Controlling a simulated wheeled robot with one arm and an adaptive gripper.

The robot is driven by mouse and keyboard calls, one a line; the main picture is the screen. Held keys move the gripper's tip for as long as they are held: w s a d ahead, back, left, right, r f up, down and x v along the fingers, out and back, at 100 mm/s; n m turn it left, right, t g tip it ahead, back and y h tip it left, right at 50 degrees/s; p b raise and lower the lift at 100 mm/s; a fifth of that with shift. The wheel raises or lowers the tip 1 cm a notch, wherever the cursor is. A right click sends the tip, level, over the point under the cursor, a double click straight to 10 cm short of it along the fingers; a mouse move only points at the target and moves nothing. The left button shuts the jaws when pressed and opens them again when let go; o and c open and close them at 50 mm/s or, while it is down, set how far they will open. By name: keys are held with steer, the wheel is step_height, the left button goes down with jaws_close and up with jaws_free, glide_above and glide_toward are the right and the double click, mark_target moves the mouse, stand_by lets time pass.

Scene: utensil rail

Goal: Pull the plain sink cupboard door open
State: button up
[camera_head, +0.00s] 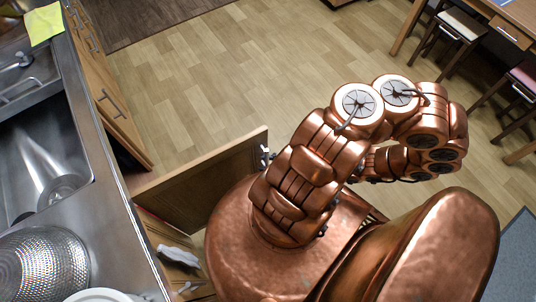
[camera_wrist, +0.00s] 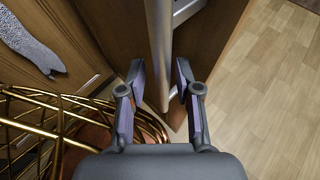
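The plain sink cupboard door (camera_head: 205,170) stands swung out from the counter front in the head view, at a wide angle. Its metal bar handle (camera_wrist: 160,50) runs up and down in the middle of the wrist view. My gripper (camera_wrist: 161,88) is open, with one finger on each side of the handle's line. Gaps show between the fingers and the bar. In the head view my arm hides most of the gripper, and only a small dark and metal part shows at the door's free edge.
A grey cloth (camera_head: 178,256) hangs on the neighbouring front; it also shows in the wrist view (camera_wrist: 30,40). Gold wirework (camera_wrist: 60,118) lies low left in the wrist view. The steel sink (camera_head: 45,150) is at left. Wooden floor (camera_head: 215,75) beyond the door is clear; stools (camera_head: 455,28) stand far right.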

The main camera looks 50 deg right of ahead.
steer(key=shift+s+r, duration=0.1)
steer(key=v, duration=1.2)
stand_by(0.5)
steer(key=w+a+r+n+g+y, duration=0.1)
steer(key=w+a+r+n+g, duration=0.2)
steer(key=w+r+n+g, duration=0.45)
steer(key=w+a+r+n+g+y, duration=0.2)
steer(key=w+a+r+n+g, duration=0.15)
steer(key=r+n, duration=0.65)
steer(key=s+a+r+n+g+h, duration=0.1)
steer(key=s+a+r+n+h, duration=0.1)
steer(key=a+r+n+h, duration=0.2)
steer(key=s+a+r+n+g+h, duration=0.1)
steer(key=s+a+r+n+h, duration=0.2)
steer(key=a+r+n+h, duration=0.2)
steer(key=shift+s+a+r+n+g, duration=0.25)
steer(key=shift+a+r+n, duration=1.5)
steer(key=shift+r, duration=1.95)
steer(key=shift+d, duration=0.25)
